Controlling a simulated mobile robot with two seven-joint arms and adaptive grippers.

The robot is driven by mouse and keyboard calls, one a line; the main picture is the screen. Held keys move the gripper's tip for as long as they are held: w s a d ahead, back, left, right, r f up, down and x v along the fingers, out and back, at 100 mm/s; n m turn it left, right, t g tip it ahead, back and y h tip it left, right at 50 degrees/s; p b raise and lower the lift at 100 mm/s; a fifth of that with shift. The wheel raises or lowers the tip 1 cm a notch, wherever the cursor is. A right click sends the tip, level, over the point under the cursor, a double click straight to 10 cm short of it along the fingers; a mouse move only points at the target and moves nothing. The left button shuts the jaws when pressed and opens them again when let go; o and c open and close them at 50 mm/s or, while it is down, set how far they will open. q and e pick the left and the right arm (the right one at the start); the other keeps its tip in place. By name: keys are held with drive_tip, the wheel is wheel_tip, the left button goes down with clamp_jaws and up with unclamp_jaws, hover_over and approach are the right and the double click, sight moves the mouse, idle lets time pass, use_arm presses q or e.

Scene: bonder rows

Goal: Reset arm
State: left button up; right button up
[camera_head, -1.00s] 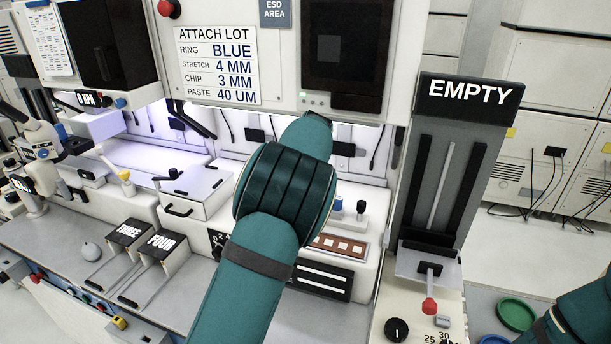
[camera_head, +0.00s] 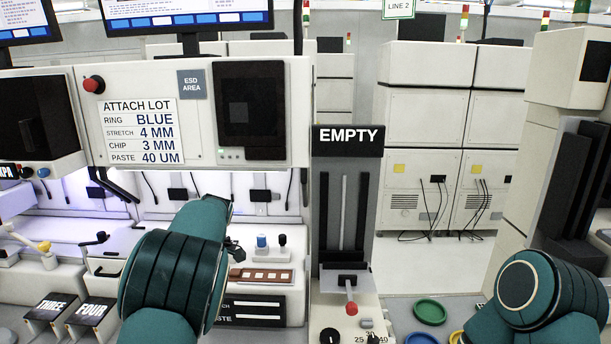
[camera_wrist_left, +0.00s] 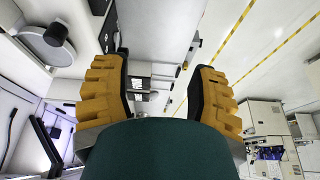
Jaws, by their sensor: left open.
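My left arm (camera_head: 175,280) is teal and rises from the bottom of the head view in front of the bench. Its far end hides part of the bench, and a small dark part shows beyond it. In the left wrist view my left gripper (camera_wrist_left: 158,85) has its two yellow ridged fingers wide apart, with nothing between them. My right arm (camera_head: 550,295) shows at the lower right of the head view, bent. Its gripper is out of the picture.
A bench with an "ATTACH LOT" sign (camera_head: 140,132) stands ahead. A grey column labelled "EMPTY" (camera_head: 348,138) with a red-knobbed lever (camera_head: 351,308) is right of it. Green (camera_head: 430,311) and yellow rings lie between the arms. Open floor shows behind, before white cabinets (camera_head: 425,120).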

use_arm(q)
drive_tip(key=s+f+m+h, duration=0.1)
drive_tip(key=s+f+m, duration=0.1)
drive_tip(key=f, duration=0.5)
drive_tip(key=s+d+f+m+h, duration=0.1)
drive_tip(key=s+f+m, duration=0.1)
drive_tip(key=f, duration=0.5)
drive_tip(key=s+d+f+m+h, duration=0.1)
drive_tip(key=s+f+m, duration=0.1)
drive_tip(key=s+f, duration=0.2)
wheel_tip(320, 180, down, 3)
drive_tip(key=shift+f, duration=0.15)
drive_tip(key=s+d+f+m+h, duration=0.3)
drive_tip(key=s+d+f+m, duration=0.3)
drive_tip(key=s, duration=0.4)
drive_tip(key=s+d+m+t+h, duration=0.2)
drive_tip(key=s+d+m, duration=0.1)
drive_tip(key=s+d, duration=0.65)
wheel_tip(320, 180, down, 7)
drive_tip(key=s+a+b, duration=0.1)
drive_tip(key=b, duration=0.5)
drive_tip(key=shift+a, duration=0.15)
use_arm(e)
wheel_tip(320, 180, down, 7)
drive_tip(key=shift+w+a, duration=0.2)
drive_tip(key=shift+w, duration=0.05)
